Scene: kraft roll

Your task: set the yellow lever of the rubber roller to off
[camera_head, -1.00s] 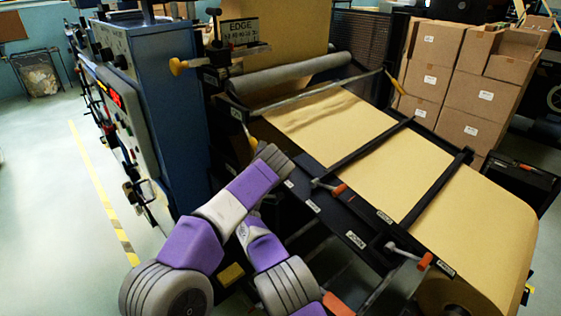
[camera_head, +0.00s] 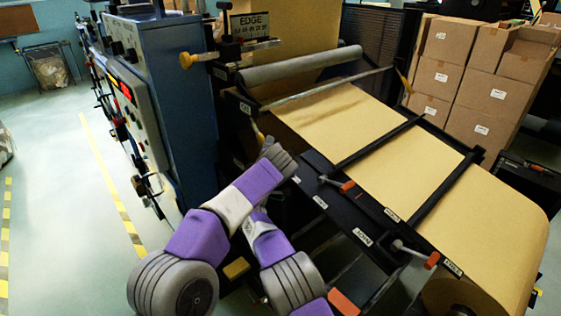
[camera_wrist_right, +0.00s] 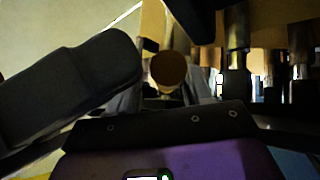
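In the right wrist view the lever's round end (camera_wrist_right: 168,70) faces the camera, in the gap between the grey fingers of my right gripper (camera_wrist_right: 168,100). The fingers look apart, with no clear contact on the lever. The lever's shaft is mostly hidden. My left gripper is not in view.
A blue control cabinet (camera_head: 170,100) stands close on the left. Orange-handled clamps (camera_head: 346,186) line the web's near side. Cardboard boxes (camera_head: 455,75) are stacked behind. Open floor (camera_head: 60,200) lies at the left.

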